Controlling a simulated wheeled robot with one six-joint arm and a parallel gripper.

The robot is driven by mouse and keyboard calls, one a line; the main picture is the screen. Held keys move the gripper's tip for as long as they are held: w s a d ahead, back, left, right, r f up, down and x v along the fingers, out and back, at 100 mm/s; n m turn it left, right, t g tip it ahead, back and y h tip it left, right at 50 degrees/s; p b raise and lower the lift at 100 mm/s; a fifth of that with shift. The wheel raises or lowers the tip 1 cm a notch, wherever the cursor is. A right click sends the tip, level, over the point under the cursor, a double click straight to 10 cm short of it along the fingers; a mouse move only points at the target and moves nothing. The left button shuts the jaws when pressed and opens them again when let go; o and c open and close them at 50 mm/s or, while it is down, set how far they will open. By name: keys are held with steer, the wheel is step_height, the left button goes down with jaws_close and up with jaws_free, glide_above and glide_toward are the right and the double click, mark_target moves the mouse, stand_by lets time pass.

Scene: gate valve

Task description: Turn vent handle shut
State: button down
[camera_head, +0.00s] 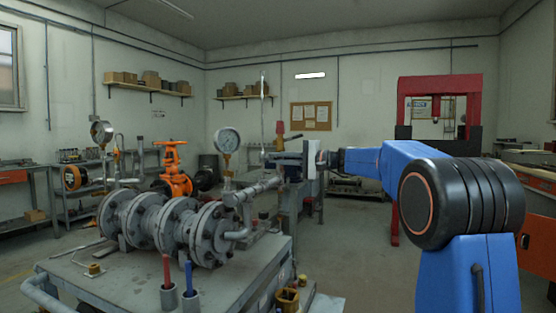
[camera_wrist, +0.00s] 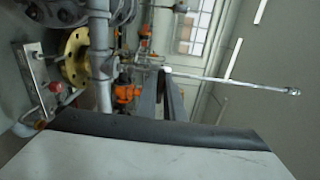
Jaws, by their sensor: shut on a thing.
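My gripper (camera_head: 284,158) reaches in from the right, level, at the raised right end of the pipework. In the wrist view my gripper's two dark fingers (camera_wrist: 162,76) are close together, shut at a small grey vent fitting. The vent handle appears to be between the fingertips. They largely hide it, so its angle cannot be told. A thin upright rod (camera_head: 262,100) stands near the fingertips; it also shows in the wrist view (camera_wrist: 230,81).
Two pressure gauges (camera_head: 227,140) (camera_head: 101,132) rise from the pipework. Red and blue markers in cups (camera_head: 170,297) stand on the bench front. A red press frame (camera_head: 440,85) stands behind my arm. Open floor (camera_head: 365,245) lies right of the bench.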

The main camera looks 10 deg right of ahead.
steer(key=c, duration=1.9)
jaws_free()
steer(key=shift+o, duration=0.2)
steer(key=shift+d, duration=0.1)
steer(key=v, duration=1.7)
steer(key=shift+s+d, duration=0.1)
